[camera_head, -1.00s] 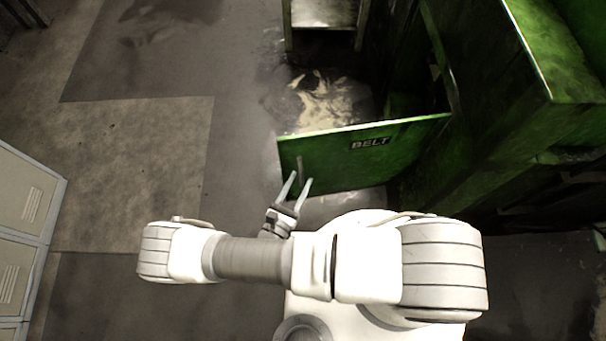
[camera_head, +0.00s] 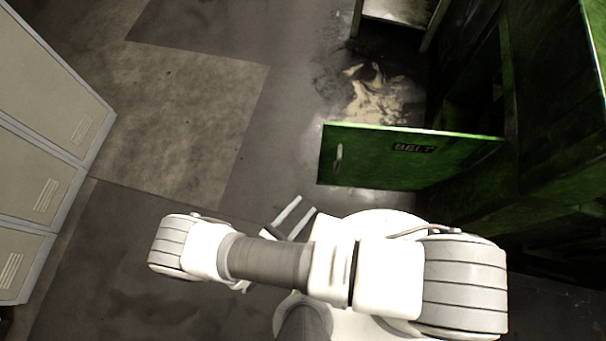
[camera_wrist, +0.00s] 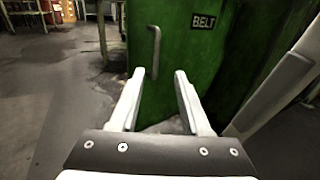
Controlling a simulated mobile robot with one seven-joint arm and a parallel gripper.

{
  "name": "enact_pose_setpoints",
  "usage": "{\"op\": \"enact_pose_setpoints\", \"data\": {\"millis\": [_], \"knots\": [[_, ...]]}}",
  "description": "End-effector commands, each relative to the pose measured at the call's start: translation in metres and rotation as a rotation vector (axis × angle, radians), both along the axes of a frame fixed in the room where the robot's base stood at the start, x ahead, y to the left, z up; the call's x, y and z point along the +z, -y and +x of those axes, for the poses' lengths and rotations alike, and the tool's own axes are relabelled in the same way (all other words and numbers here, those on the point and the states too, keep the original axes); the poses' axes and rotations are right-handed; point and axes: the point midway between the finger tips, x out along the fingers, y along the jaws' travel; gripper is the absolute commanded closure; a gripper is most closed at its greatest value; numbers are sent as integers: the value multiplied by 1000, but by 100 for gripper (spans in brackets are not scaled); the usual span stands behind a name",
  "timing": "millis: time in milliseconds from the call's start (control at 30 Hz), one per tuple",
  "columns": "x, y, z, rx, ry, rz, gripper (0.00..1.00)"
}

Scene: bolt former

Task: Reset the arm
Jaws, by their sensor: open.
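My gripper (camera_head: 304,212) is open and empty, with its two pale fingers apart in the head view. In the wrist view my gripper (camera_wrist: 157,85) points toward a green door (camera_wrist: 175,45) marked BELT. A handle (camera_wrist: 155,52) stands upright on the door, beyond the fingers and apart from them. In the head view the green door (camera_head: 440,170) stands swung open from the green machine (camera_head: 560,130), and its handle (camera_head: 339,157) is near its free left edge. My arm is folded across the lower middle of the head view and hides part of the gripper's base.
Grey lockers (camera_head: 35,190) stand at the left of the head view. A metal table (camera_head: 400,10) is at the top, with a pale spill (camera_head: 375,95) on the floor below it. The floor between lockers and door is clear.

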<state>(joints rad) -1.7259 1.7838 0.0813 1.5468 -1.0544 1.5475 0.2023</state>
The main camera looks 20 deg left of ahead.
Motion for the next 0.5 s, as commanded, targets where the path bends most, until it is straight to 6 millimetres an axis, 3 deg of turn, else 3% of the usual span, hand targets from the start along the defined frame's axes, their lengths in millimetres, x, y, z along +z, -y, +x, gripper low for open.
{"op": "enact_pose_setpoints", "data": {"millis": [500], "knots": [[8, -6, 4, -36, -9, 24, 53]]}}
